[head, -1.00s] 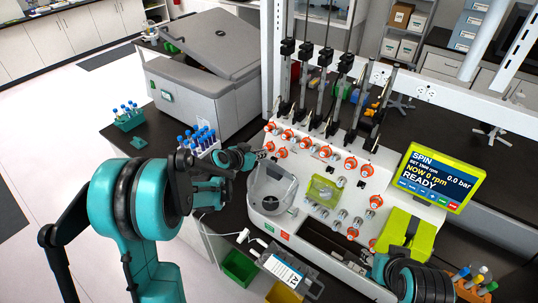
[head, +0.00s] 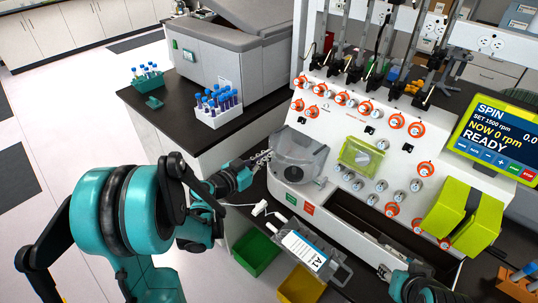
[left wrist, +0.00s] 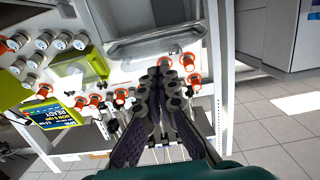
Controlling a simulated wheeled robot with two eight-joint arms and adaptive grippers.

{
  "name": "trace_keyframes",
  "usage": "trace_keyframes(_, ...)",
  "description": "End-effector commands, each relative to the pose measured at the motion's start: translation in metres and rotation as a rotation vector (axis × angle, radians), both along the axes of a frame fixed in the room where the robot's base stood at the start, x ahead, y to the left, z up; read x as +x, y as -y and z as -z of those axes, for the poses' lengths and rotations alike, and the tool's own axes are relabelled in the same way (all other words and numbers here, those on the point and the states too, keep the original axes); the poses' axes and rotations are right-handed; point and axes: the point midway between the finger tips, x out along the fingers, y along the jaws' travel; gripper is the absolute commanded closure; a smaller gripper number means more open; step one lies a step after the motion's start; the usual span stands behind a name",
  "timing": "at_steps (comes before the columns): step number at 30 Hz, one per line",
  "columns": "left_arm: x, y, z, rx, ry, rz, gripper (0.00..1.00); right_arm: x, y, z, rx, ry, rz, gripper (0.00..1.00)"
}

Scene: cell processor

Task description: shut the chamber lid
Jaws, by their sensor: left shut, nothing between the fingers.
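The chamber (head: 290,187) is the grey round housing at the left end of the white cell processor. Its grey, partly see-through lid (head: 300,150) appears to lie down over the chamber; I cannot tell if it is fully seated. My left gripper (head: 262,157) is shut and empty, at the left side of the chamber; I cannot tell if it touches. In the left wrist view the shut fingers (left wrist: 166,78) point toward the processor's panel, with a clear, rounded cover (left wrist: 155,40) beyond them. My right gripper is not in view; only part of that arm shows at bottom right.
A white rack of blue-capped tubes (head: 220,112) stands on the dark bench left of the processor. A labelled bag (head: 305,250) hangs at its front, above green (head: 255,252) and yellow (head: 300,288) bins. The screen (head: 500,140) reads READY.

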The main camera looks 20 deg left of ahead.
Motion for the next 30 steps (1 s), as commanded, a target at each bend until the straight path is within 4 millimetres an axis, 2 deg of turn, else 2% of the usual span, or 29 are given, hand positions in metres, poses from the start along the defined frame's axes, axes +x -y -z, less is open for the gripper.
trace_keyframes(1, -0.001, -0.001, 0.013, 0.000, 0.000, -0.001, 1.00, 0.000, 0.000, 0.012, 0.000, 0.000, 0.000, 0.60)
trace_keyframes(3, -0.002, -0.001, 0.021, 0.000, 0.000, -0.001, 1.00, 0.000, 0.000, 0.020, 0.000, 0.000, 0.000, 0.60)
trace_keyframes(12, -0.004, -0.001, 0.042, 0.005, -0.003, 0.002, 1.00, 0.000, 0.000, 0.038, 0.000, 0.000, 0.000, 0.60)
trace_keyframes(30, -0.005, 0.001, 0.047, 0.003, -0.004, 0.006, 1.00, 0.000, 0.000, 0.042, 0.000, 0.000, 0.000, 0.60)
